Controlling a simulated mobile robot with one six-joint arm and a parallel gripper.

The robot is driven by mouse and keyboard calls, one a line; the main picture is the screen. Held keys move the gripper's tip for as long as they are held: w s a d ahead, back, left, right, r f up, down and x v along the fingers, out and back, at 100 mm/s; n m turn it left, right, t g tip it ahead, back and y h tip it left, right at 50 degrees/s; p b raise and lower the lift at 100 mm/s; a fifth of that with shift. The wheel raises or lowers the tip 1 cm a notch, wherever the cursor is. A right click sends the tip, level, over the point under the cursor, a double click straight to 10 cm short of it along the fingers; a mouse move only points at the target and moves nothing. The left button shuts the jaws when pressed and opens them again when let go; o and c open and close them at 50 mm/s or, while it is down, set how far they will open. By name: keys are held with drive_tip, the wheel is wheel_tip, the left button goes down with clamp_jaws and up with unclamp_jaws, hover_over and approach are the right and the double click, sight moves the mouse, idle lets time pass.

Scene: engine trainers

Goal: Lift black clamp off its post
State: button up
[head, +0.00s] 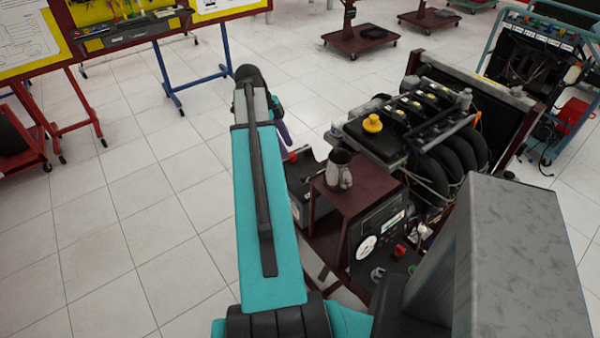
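A dark battery-like box (301,196) sits low on the left side of the engine trainer, partly hidden behind my teal arm. A small red piece (292,157) shows at its far left edge; it is too small to tell if it is a clamp. I cannot make out the black clamp or its post. My arm reaches up and away from me, just left of the box. My gripper cannot be made out; the end of the arm is mostly hidden behind its own links.
The engine (430,135) stands right of the box. A metal cup-like part (339,169) rests on a maroon shelf (352,196) above a gauge panel (378,240). Tiled floor (130,230) is free on the left. Display boards and low carts stand behind.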

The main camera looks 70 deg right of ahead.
sight(303, 176)
drive_tip(key=shift+p+x, duration=1.55)
drive_tip(key=shift+x, duration=4.95)
clamp_jaws()
drive_tip(key=shift+a, duration=0.35)
drive_tip(key=shift+d, duration=0.25)
drive_tip(key=shift+r, duration=0.15)
